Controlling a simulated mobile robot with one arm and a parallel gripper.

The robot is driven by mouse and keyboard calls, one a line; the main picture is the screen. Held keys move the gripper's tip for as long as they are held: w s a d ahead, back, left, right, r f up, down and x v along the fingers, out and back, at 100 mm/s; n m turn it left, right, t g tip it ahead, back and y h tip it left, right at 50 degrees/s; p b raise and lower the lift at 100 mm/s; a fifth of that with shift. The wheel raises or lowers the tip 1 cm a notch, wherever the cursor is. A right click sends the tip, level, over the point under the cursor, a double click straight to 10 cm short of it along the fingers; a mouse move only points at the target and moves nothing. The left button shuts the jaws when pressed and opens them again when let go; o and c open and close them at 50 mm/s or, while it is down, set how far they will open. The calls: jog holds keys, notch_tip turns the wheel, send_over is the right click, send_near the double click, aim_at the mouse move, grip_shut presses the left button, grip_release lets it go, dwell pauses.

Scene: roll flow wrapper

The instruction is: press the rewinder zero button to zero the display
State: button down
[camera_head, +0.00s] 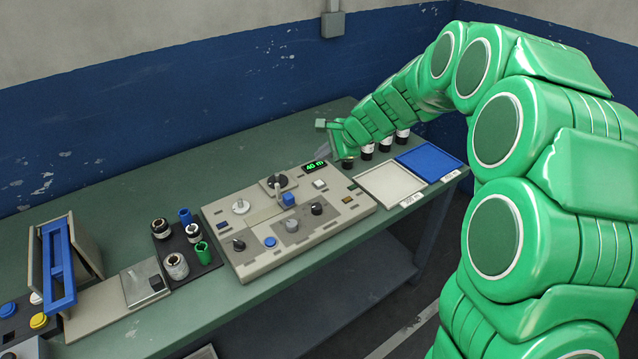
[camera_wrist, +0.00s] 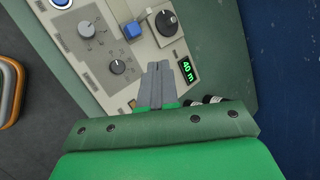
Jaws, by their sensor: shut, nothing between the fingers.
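The grey control panel (camera_head: 250,262) lies on the bench. Its display (camera_head: 316,166) reads "40 m" in green; it also shows in the wrist view (camera_wrist: 186,69). A small white button (camera_head: 320,184) sits just in front of the display in the head view; no label on it is readable, so I cannot confirm it is the zero button. My gripper (camera_wrist: 157,66) is shut and empty, its grey fingers over the panel beside the display. In the wrist view the fingers appear to hide the white button. Contact with the panel cannot be told.
A blue block (camera_head: 289,198), black knob (camera_head: 317,208) and round blue button (camera_head: 270,241) are on the panel. A white tray (camera_head: 391,185) and blue tray (camera_head: 430,163) lie to the right. A dark holder (camera_head: 203,268) with several rolls stands left. Dark cylinders stand behind the trays.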

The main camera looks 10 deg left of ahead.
aim_at(321, 184)
jog(key=w+a+f+m+t, duration=0.2)
jog(key=w+f+m, duration=0.2)
jog(key=w, duration=0.6)
notch_tip(321, 184, down, 2)
jog(key=shift+w+a+f, duration=0.15)
jog(key=shift+a+f, duration=0.1)
jog(key=shift+f, duration=4.45)
jog(key=shift+f, duration=0.15)
jog(key=shift+f, duration=0.25)
jog(key=shift+f, duration=0.45)
jog(key=shift+r, duration=0.9)
jog(key=shift+r, duration=0.1)
